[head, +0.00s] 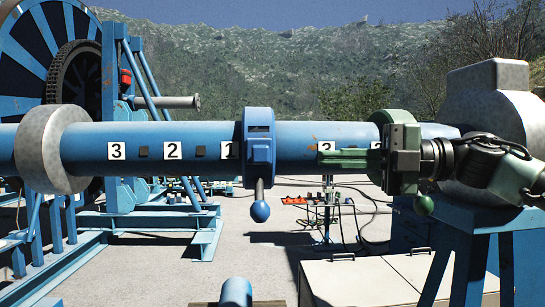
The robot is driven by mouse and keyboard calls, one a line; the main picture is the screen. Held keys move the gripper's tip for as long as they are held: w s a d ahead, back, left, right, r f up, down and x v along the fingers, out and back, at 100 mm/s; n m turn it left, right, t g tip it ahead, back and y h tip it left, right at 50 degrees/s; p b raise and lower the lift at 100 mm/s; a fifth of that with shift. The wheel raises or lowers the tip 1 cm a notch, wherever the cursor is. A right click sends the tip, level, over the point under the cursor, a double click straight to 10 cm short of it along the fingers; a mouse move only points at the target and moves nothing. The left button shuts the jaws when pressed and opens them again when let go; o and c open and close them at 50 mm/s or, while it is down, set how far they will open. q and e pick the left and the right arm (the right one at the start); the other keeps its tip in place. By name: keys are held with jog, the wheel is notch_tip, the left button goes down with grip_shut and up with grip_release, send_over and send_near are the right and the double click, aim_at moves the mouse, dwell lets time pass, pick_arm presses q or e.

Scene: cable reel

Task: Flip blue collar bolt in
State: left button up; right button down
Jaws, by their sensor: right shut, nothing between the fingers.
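The blue collar (258,140) sits around the blue horizontal shaft (300,138), left of number 2 on the right-hand scale. Its bolt (260,208) hangs straight down from the collar and ends in a blue ball. My right gripper (322,158) comes in from the right in front of the shaft. Its green fingers are shut, empty and point left toward the blue collar, with a clear gap between. My left gripper is not in view.
A green collar (380,118) is partly hidden behind my right gripper; a green ball (424,205) hangs below. Grey round end pieces (47,150) flank the shaft. A blue reel frame stands left, light boxes (365,280) lie below. Space around the hanging blue ball looks free.

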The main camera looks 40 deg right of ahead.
aim_at(260, 154)
jog(key=shift+a, duration=0.1)
jog(key=w+a+p, duration=0.4)
jog(key=w+p, duration=0.5)
jog(key=w, duration=0.1)
jog(key=shift+w+a, duration=0.3)
jog(key=shift+a, duration=0.1)
